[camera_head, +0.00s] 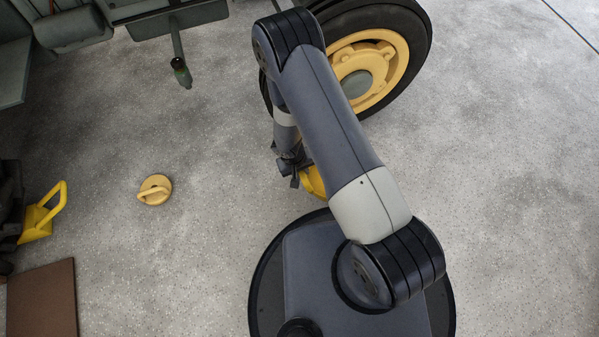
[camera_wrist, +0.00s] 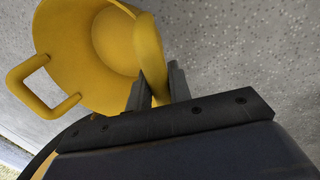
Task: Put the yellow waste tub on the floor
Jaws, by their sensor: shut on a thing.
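The yellow waste tub (camera_wrist: 66,38) fills the upper left of the wrist view, seen into its open mouth, with one squared handle on its left side. My gripper (camera_wrist: 160,88) is shut on a thick yellow part at the tub's near right side, a handle or rim; I cannot tell which. In the head view the tub (camera_head: 314,183) shows only as a small yellow patch, mostly hidden by my arm. My gripper (camera_head: 297,176) points down at it there. Whether the tub touches the floor cannot be told.
A tractor wheel with a yellow hub (camera_head: 398,68) stands just behind my arm. A round yellow lid-like piece (camera_head: 154,190) lies on the grey floor to the left. A yellow looped object (camera_head: 38,222) and a brown board (camera_head: 42,300) are at far left. The floor at right is clear.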

